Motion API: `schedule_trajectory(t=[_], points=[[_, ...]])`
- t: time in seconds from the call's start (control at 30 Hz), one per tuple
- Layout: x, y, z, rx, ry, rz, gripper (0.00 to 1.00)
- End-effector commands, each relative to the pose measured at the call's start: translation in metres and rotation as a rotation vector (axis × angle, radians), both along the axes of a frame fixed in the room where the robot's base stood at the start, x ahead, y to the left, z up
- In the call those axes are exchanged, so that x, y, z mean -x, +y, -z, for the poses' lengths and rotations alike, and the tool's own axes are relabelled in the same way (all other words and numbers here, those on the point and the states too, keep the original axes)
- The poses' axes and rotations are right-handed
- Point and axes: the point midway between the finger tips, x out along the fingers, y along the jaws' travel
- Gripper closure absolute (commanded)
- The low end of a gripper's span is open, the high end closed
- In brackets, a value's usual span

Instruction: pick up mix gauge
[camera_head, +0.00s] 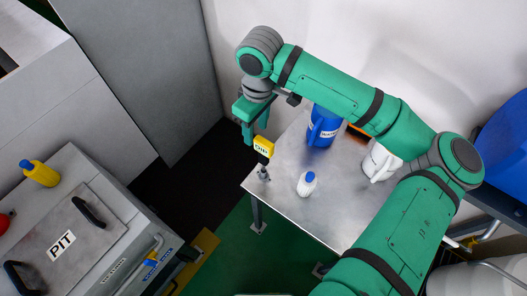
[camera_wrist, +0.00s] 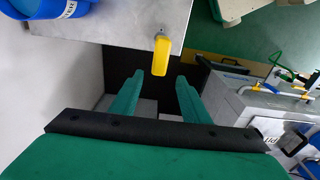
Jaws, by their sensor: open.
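The likely mix gauge is a yellow handheld piece (camera_head: 264,146) with a dark-lettered label and a grey metal lower end, upright at the left corner of the metal table (camera_head: 335,205). In the wrist view its yellow part (camera_wrist: 160,55) shows at the table edge, just beyond the fingertips and between their lines. My gripper (camera_head: 248,137) is open and empty, close to the upper left of the yellow piece. Its two green fingers (camera_wrist: 160,80) are apart in the wrist view. I cannot tell whether either finger touches the piece.
A small white bottle with a blue cap (camera_head: 307,184), a blue water jug (camera_head: 318,132) and a white jug (camera_head: 377,163) stand on the table. A grey cabinet marked PIT (camera_head: 125,232), bearing a yellow bottle (camera_head: 40,174), is at left. A wall rises behind the table.

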Motion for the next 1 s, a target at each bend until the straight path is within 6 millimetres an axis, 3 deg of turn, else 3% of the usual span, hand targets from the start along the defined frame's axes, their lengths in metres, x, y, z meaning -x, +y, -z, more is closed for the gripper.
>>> schedule_trajectory(t=[0.1, 0.2, 0.5, 0.77, 1.0], points=[[0.003, -0.018, -0.002, 0.048, 0.019, 0.014, 0.58], [0.005, -0.022, 0.006, 0.062, 0.028, 0.018, 0.58], [0.005, -0.021, 0.046, 0.06, 0.026, 0.015, 0.58], [0.008, -0.021, 0.064, 0.059, 0.026, 0.014, 0.58], [0.014, -0.022, 0.096, 0.059, 0.026, 0.016, 0.58]])
